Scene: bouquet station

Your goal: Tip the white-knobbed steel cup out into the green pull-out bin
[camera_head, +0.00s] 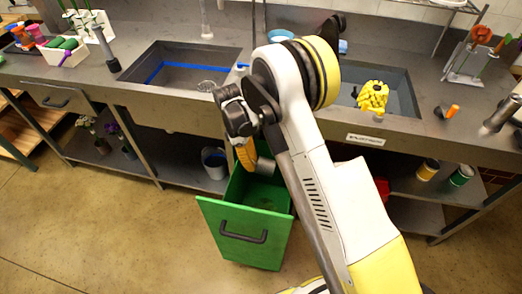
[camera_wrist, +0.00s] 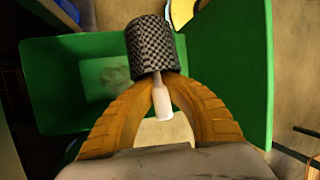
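The green pull-out bin (camera_head: 242,232) stands open below the counter, its dark handle facing front. In the wrist view the green bin (camera_wrist: 60,52) lies beneath my gripper, with a brownish patch on its floor. My gripper (camera_wrist: 162,84) has its orange-brown fingers closed around the white knob (camera_wrist: 161,103) of the steel cup (camera_wrist: 152,46). The cup has a dark checkered look and extends beyond the fingertips. In the head view my gripper (camera_head: 247,154) points down over the bin, with the cup (camera_head: 265,167) beside it, seemingly sideways. The cup's mouth and contents are hidden.
A sink (camera_head: 180,68) with a blue strip lies behind my arm at left. A bucket (camera_head: 214,162) stands on the shelf left of the bin. The front floor is clear.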

